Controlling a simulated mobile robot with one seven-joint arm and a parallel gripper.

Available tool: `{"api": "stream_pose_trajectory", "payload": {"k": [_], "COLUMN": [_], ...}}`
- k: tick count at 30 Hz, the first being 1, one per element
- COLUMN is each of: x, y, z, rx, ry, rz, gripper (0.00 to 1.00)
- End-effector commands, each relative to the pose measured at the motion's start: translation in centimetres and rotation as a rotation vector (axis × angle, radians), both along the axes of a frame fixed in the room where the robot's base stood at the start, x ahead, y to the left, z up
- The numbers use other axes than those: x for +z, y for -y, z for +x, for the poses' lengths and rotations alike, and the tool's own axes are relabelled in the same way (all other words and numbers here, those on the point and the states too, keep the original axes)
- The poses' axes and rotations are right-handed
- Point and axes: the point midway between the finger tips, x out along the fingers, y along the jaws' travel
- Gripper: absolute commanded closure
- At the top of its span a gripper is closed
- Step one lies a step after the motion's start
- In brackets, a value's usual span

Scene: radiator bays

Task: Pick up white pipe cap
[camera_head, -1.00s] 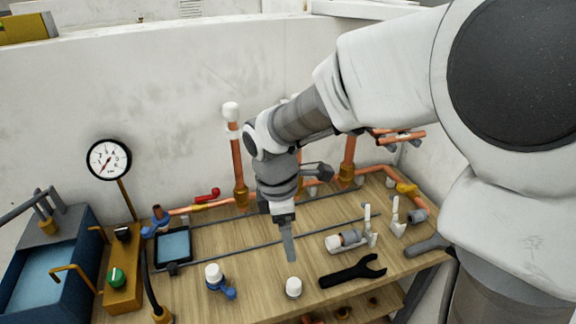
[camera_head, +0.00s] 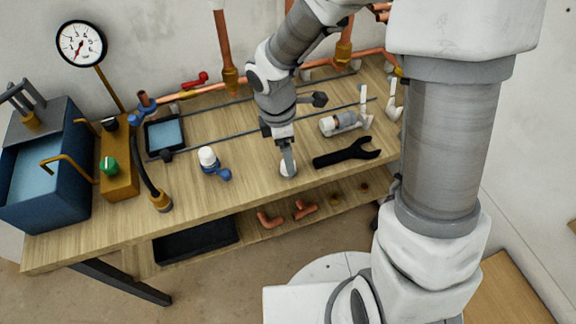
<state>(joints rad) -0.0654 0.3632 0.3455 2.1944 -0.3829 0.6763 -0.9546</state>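A small white pipe cap (camera_head: 284,171) stands on the wooden bench top near its front edge. My gripper (camera_head: 289,168) points down at it, and its fingers overlap the cap and cover part of it. I see the fingers edge-on, so I cannot tell whether they are open or shut, or whether they touch the cap. Another white cap (camera_head: 207,154) sits on a blue valve (camera_head: 216,170) to the left.
A black wrench (camera_head: 345,153) lies right of the cap, with a white and grey fitting (camera_head: 340,124) behind it. Copper pipes (camera_head: 224,60) rise at the back. A blue tank (camera_head: 45,170) stands at the left. Copper fittings (camera_head: 305,209) lie on the lower shelf.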

Motion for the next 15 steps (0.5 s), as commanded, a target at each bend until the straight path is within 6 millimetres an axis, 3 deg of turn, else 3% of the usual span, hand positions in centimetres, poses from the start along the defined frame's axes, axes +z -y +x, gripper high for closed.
{"api": "stream_pose_trajectory", "payload": {"k": [7, 15], "x": [-4.0, -4.2], "y": [0.1, 0.2], "z": [-0.3, -0.2], "rx": [-0.001, 0.0], "ry": [-0.004, -0.001], "rz": [-0.001, 0.0], "gripper": [0.17, 0.17]}}
